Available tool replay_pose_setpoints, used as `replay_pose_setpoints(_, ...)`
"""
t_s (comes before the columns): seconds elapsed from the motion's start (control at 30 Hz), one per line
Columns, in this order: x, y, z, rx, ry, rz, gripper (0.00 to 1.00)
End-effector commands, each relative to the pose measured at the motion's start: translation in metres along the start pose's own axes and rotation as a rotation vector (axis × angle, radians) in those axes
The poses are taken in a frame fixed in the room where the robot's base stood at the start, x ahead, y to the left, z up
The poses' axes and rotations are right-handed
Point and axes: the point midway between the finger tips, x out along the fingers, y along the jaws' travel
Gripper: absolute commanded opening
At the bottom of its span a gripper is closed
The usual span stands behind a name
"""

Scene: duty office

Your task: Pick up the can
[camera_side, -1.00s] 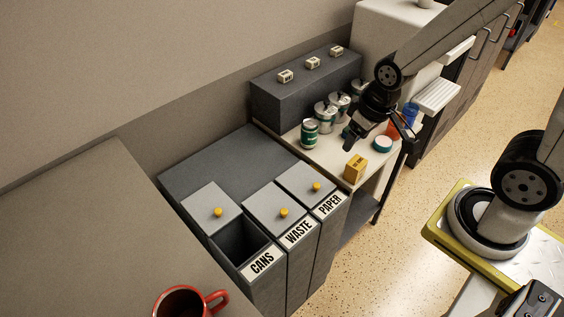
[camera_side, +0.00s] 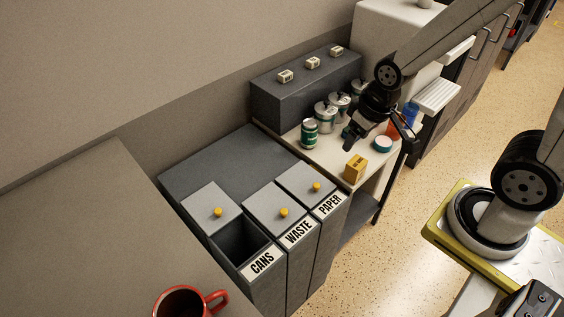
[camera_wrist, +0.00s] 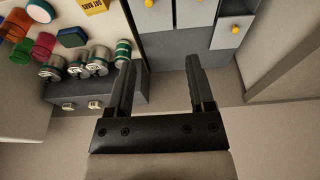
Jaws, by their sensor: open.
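A green can (camera_side: 309,133) with a pale band stands upright on the light shelf top, at the near end of a row of containers. In the wrist view the can (camera_wrist: 122,50) shows just beyond the left finger; I cannot tell whether they touch there. In the side view my gripper (camera_side: 376,130) is to the right of the can, with a gap between them. The wrist view shows my gripper (camera_wrist: 160,70) open, with nothing between its fingers.
The CANS bin (camera_side: 240,240) is open; WASTE and PAPER have lids.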

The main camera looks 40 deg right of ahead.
Motion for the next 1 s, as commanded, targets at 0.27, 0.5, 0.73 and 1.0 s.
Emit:
replay_pose_setpoints(0.27, 0.000, 0.000, 0.000, 0.000, 0.000, 0.000, 0.69)
replay_pose_setpoints(0.5, 0.000, 0.000, 0.000, 0.000, 0.000, 0.000, 1.00)
replay_pose_setpoints(0.73, 0.001, 0.002, -0.003, 0.000, 0.008, 0.003, 1.00)
replay_pose_setpoints(1.0, 0.017, 0.019, -0.037, -0.005, 0.091, 0.032, 1.00)
